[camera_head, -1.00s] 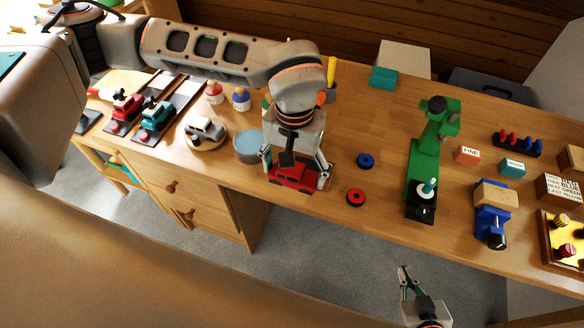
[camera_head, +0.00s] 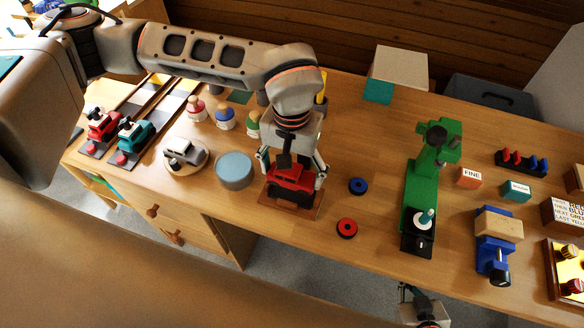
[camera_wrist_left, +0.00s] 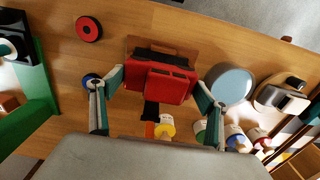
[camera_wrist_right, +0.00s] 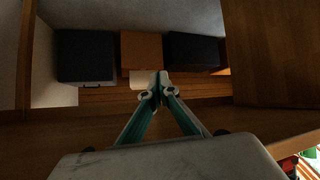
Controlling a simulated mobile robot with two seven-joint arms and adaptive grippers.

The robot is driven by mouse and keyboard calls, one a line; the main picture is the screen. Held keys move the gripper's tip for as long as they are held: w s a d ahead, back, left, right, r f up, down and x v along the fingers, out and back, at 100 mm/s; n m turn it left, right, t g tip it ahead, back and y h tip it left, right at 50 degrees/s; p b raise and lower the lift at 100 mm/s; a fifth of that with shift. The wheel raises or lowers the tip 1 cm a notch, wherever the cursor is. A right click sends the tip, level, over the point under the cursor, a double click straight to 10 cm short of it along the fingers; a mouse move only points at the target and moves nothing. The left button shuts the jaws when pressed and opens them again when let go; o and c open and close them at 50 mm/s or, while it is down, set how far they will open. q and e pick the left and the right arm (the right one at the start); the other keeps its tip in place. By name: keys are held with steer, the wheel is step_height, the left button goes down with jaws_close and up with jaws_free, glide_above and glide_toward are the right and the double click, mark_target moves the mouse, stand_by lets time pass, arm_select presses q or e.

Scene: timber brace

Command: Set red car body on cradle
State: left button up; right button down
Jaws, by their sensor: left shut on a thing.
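My left gripper (camera_head: 291,168) is shut on the red car body (camera_head: 290,179), with a finger at each side. The red car body also shows between the fingers in the left wrist view (camera_wrist_left: 168,84). A black part (camera_head: 290,196) lies directly below it, over a brown wooden board (camera_head: 302,209) that may be the cradle. I cannot tell whether the body touches the black part. My right gripper (camera_wrist_right: 159,88) is empty, its fingertips together, low beside the table; only part of it shows at the bottom of the head view.
A blue-topped round tub (camera_head: 234,169) and a grey car on a round stand (camera_head: 185,155) are left of the board. Blue (camera_head: 358,186) and red (camera_head: 347,228) rings lie to its right, before a tall green stand (camera_head: 421,190). Small bottles (camera_head: 225,118) stand behind the tub.

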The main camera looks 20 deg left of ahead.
mark_target(292, 183)
arm_select(q)
steer(key=shift+f+b, duration=1.2)
steer(key=shift+f, duration=1.5)
arm_select(e)
step_height(292, 183, down, 3)
steer(key=shift+d+r, duration=0.1)
arm_select(q)
steer(key=o, duration=1.2)
steer(key=shift+r+p, duration=0.85)
steer(key=shift+r, duration=0.9)
steer(key=shift+r+p, duration=1)
steer(key=shift+r, duration=0.85)
arm_select(e)
steer(key=shift+t, duration=0.3)
steer(key=shift+w+r, duration=0.2)
steer(key=shift+r, duration=0.7)
steer(key=shift+w+r, duration=0.25)
steer(key=shift+r, duration=0.6)
steer(key=shift+w+r, duration=0.2)
steer(key=shift+r, duration=0.7)
